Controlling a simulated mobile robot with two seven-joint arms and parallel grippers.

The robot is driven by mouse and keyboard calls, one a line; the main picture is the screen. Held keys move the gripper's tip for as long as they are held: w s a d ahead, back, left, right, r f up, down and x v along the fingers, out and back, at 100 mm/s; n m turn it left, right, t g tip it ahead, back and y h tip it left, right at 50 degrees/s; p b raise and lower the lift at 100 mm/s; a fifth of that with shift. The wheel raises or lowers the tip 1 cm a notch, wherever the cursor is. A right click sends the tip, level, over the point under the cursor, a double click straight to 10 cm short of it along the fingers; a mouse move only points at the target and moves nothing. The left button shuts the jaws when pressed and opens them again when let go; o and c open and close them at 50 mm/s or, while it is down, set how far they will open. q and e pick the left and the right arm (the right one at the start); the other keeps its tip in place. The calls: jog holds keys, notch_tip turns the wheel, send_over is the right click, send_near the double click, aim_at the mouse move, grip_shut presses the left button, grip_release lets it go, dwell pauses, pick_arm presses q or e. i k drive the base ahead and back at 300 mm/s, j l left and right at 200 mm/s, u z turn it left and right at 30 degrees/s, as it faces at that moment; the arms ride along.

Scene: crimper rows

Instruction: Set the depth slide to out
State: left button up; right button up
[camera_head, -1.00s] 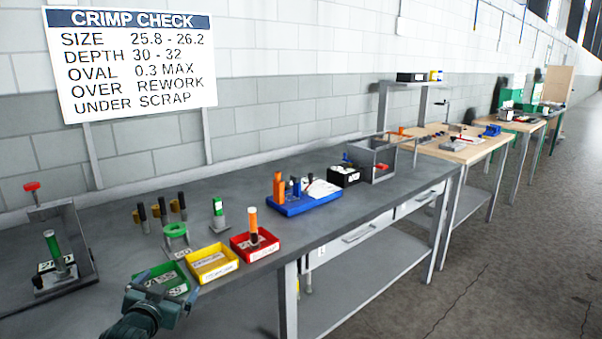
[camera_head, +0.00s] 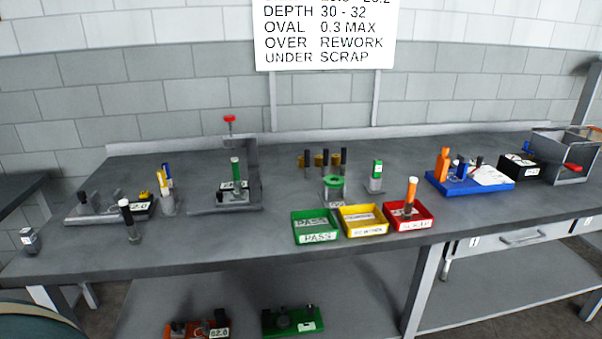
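I cannot tell for sure which part is the depth slide, as no label naming it is readable. A grey stand (camera_head: 252,170) with a red-topped handle (camera_head: 229,119) holds a green upright pin (camera_head: 235,168) over a small labelled block at its foot. To its left, a low grey fixture (camera_head: 92,211) carries small upright parts and a label that seems to read 2.0. No gripper shows now. A dark rounded piece at the bottom left corner is probably part of my own arm, and its gripper is out of the picture.
A blue tray (camera_head: 446,186) and grey frame (camera_head: 566,176) are at right.

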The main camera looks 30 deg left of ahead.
aim_at(224, 198)
jog(key=u, duration=0.4)
jog(key=k+j+u, duration=0.1)
jog(key=u, duration=0.35)
jog(key=k+j+u, duration=0.1)
jog(key=u, duration=0.3)
